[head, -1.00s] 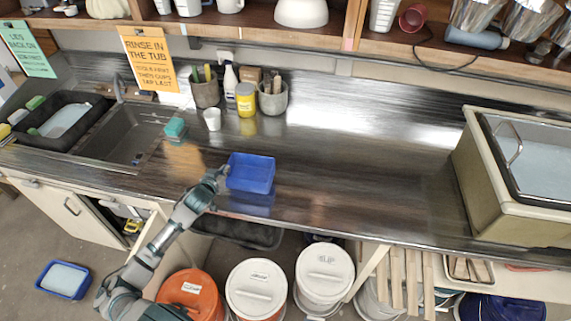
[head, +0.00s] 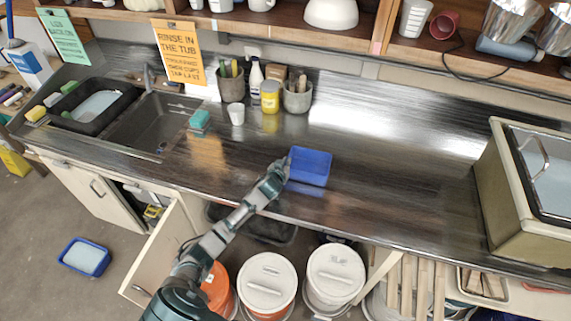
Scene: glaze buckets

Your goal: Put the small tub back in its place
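The small blue tub (head: 311,166) is over the dark shiny counter, right of the white cup, with a blue reflection below it. It looks empty. My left gripper (head: 281,168) is at the tub's left edge and appears shut on it; the fingertips are too small to see clearly. Whether the tub clears the counter or touches it is hard to tell. My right gripper is not in view. Another blue tub (head: 85,257), with pale contents, stands on the floor at the left.
The sink (head: 150,122) holds a black basin (head: 122,97) on its left. A white cup (head: 236,114), crocks and bottles stand along the back. A large beige tank (head: 490,190) stands at the right. Lidded buckets (head: 335,275) and an open cabinet door (head: 160,255) are below. The counter's middle is clear.

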